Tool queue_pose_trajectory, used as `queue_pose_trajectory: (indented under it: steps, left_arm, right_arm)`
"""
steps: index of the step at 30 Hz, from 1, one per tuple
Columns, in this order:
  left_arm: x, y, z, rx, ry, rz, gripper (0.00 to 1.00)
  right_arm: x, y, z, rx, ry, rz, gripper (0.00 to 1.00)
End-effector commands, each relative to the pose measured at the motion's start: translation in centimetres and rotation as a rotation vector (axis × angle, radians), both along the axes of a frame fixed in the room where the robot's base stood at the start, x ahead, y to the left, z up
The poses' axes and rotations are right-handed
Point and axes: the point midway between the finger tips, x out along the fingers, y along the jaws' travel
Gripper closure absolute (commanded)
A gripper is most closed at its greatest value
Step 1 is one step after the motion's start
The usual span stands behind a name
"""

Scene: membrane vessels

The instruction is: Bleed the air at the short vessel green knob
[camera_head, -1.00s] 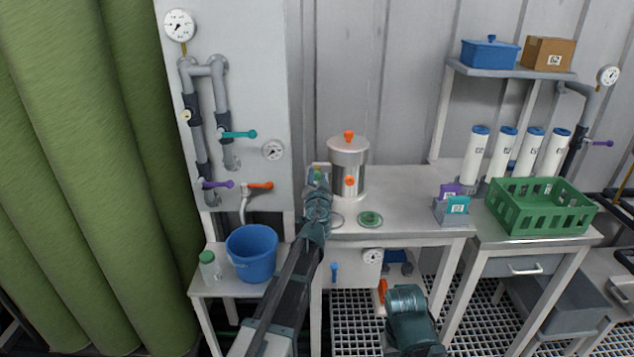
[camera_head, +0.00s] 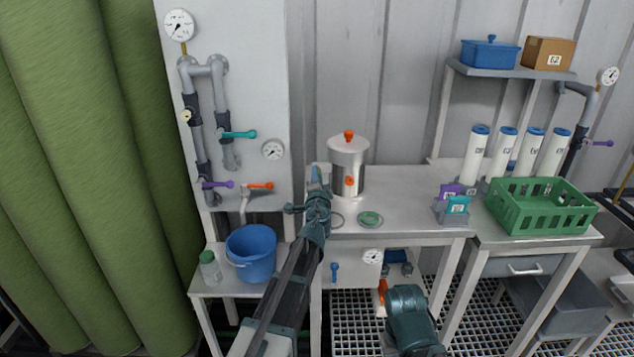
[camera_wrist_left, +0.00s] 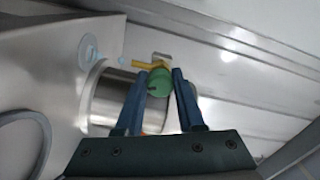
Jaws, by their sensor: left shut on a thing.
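My left gripper (camera_head: 318,176) is at the left end of the bench, beside a steel vessel with orange knobs (camera_head: 348,165). In the left wrist view the green knob (camera_wrist_left: 160,84) sits between the two blue fingertips of the left gripper (camera_wrist_left: 160,80), which are shut on it. A yellow piece (camera_wrist_left: 145,65) sticks out beside the knob. A shiny steel cylinder (camera_wrist_left: 108,98) shows behind the fingers. In the head view my arm and gripper hide the green knob and most of what is around it.
A blue bucket (camera_head: 252,254) and a green-capped bottle (camera_head: 209,268) stand on the low table at left. A green disc (camera_head: 370,219) lies on the bench. A green crate (camera_head: 540,208) is at right. Wall pipes with valve handles (camera_head: 238,134) are at left.

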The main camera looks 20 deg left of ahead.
Motion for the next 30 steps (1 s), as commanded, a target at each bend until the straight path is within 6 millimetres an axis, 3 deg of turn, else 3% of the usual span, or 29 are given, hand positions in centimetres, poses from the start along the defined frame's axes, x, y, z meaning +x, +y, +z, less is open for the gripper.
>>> queue_pose_trajectory:
  steps: [8,18,26,27,30]
  left_arm:
    - [-0.13,-0.05,-0.05,0.076,0.022,0.0,1.0]
    - [-0.14,-0.06,-0.05,0.395,0.114,0.0,1.0]
    - [-0.12,-0.1,-0.05,0.422,0.121,-0.001,1.0]
    - [-0.12,-0.1,-0.05,0.421,0.121,-0.001,0.57]
    - [-0.09,-0.07,-0.05,0.421,0.121,-0.001,0.39]
  right_arm:
    - [0.0,0.0,-0.04,0.0,0.0,0.0,0.5]
    - [0.0,0.0,-0.04,0.0,0.0,0.0,0.5]
    - [0.0,0.0,-0.04,0.0,0.0,0.0,0.5]
    - [0.0,0.0,-0.04,0.0,0.0,0.0,0.5]
    - [0.0,0.0,-0.04,0.0,0.0,0.0,0.5]
